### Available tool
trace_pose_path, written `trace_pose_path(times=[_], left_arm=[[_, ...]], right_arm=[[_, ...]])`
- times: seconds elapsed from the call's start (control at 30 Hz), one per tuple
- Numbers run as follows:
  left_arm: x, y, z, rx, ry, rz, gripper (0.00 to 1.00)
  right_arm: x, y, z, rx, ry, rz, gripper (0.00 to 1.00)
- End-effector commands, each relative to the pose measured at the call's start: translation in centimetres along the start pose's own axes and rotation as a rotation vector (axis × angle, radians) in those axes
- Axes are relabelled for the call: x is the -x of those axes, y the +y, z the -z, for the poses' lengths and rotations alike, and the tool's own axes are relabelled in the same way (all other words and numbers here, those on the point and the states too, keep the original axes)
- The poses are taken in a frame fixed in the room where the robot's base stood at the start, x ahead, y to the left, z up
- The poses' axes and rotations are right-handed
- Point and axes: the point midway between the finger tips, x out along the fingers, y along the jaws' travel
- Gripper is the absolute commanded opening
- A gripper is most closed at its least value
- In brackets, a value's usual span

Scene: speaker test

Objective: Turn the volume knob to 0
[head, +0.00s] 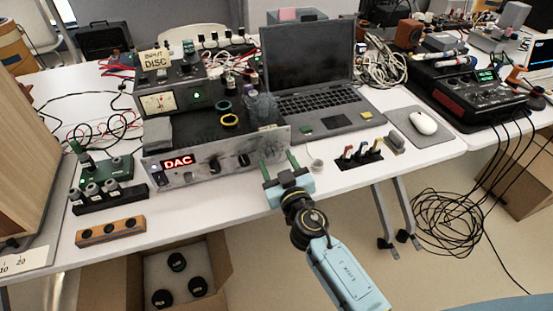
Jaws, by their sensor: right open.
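A silver amplifier-like box (200,172) with a red "DAC" label (178,161) stands on the white table. Its front panel carries dark knobs, one left of the middle (215,162) and another further right (245,160). I cannot read which one is the volume knob or where it points. My right gripper (277,161) is open, with green fingers apart in front of the panel's right end. Nothing shows clearly between the fingers, and they may hide part of the panel. My left gripper is not in view.
A laptop (312,55) stands behind and right of the box, with a mouse (423,122) further right. An orange wooden block (110,231) and a black connector strip (110,198) lie at the front left.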

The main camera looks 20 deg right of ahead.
Motion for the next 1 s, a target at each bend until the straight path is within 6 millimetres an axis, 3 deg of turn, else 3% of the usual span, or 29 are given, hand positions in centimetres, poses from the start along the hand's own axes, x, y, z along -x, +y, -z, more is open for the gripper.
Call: trace_pose_path(times=[0.43, 0.77, 1.0], left_arm=[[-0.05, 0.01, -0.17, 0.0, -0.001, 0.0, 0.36], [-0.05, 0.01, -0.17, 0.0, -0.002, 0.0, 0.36], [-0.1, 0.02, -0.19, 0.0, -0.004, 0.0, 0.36]], right_arm=[[-1.08, 0.01, 0.02, 0.0, 0.0, -0.001, 0.55], [-1.05, 0.01, 0.01, -0.001, 0.0, -0.001, 0.12], [-1.04, 0.01, -0.01, 0.016, 0.0, -0.001, 0.11]])
